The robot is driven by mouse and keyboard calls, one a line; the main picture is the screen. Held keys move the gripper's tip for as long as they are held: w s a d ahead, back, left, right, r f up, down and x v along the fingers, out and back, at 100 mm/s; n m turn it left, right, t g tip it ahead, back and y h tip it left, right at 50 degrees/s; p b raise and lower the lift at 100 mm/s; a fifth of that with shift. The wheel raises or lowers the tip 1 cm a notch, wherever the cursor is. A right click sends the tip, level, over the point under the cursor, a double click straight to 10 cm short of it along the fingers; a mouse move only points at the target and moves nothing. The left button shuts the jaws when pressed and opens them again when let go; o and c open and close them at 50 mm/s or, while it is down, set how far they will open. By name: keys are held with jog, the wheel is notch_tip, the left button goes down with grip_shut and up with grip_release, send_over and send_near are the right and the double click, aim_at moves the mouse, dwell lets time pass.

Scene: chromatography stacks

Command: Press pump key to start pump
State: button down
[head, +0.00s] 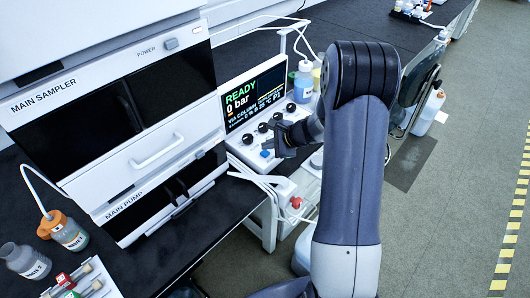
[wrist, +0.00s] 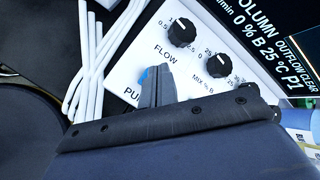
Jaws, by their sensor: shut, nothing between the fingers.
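The control panel (head: 246,151) is white, with black knobs, below a dark display (head: 251,97) reading "READY" and "0 bar". A small blue key (head: 266,153) is at its front left; in the wrist view only a sliver of blue (wrist: 143,75) shows beside my fingertips, above a partly hidden label starting "PU". My gripper (head: 274,146) is shut and empty, its fingertips at the blue key. In the wrist view the closed fingers (wrist: 157,72) cover most of the key. I cannot tell whether they touch it.
FLOW (wrist: 182,32) and MIX % B (wrist: 217,66) knobs are close to my fingers. White tubes (wrist: 92,70) run along the panel's left side. The main sampler (head: 130,105) stands left; bottles (head: 303,82) stand behind the panel.

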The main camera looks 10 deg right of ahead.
aim_at(268, 154)
jog(key=shift+f, duration=0.2)
jog(key=shift+f+b, duration=0.3)
jog(key=shift+b, duration=0.35)
jog(key=shift+f+b, duration=0.45)
jog(key=shift+b, duration=0.1)
dwell(0.3)
jog(key=shift+r, duration=0.1)
dwell(0.4)
jog(key=shift+r+p, duration=0.55)
jog(key=shift+r, duration=0.3)
jog(key=shift+r+p, duration=1.7)
jog(key=shift+r, duration=0.8)
